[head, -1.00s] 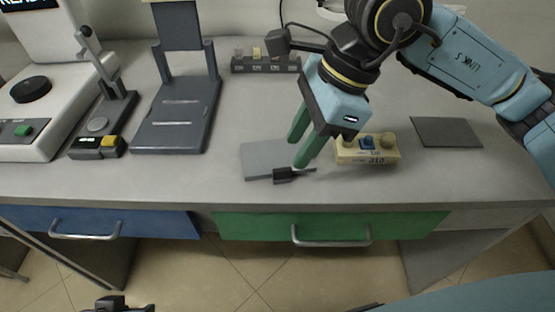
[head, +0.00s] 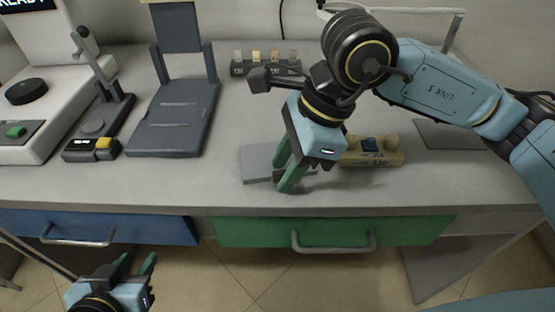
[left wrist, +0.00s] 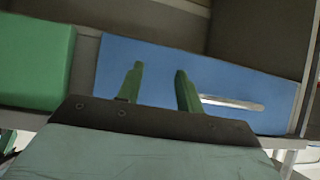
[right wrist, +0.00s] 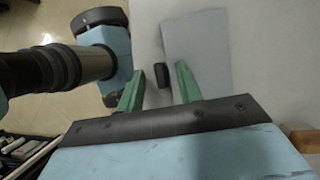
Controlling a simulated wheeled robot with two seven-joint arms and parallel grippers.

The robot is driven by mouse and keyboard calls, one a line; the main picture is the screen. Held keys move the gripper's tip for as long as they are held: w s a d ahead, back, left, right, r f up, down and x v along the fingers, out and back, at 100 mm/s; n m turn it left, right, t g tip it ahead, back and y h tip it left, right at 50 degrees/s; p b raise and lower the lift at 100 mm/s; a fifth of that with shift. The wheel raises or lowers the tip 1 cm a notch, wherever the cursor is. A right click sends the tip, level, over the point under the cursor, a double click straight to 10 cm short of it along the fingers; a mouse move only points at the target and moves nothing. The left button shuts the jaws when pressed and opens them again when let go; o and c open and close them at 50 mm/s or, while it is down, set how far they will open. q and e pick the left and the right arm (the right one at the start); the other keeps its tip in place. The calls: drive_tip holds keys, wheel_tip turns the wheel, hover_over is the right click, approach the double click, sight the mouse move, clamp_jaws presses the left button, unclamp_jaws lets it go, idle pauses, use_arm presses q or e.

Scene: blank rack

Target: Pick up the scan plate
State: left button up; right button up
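A flat grey plate (head: 257,160), which I take as the scan plate, lies on the bench near its front edge. It also shows in the right wrist view (right wrist: 198,48). Its small dark handle (right wrist: 160,75) sits between the fingertips of my right gripper (right wrist: 158,80) there. In the head view my right gripper (head: 284,176) is low over the plate's front right part and hides much of the handle. Its fingers are apart, not closed on the handle. My left gripper (head: 136,263) is open and empty in front of the blue drawer (left wrist: 225,85).
A cream block with buttons (head: 375,152) stands just right of my right gripper. A dark flat pad (head: 448,135) lies further right. A grey stand (head: 175,120), a lever device (head: 95,130) and a white machine (head: 40,100) fill the left. A small rack (head: 265,64) stands behind.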

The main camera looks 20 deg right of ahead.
clamp_jaws()
drive_tip(key=shift+r, duration=0.2)
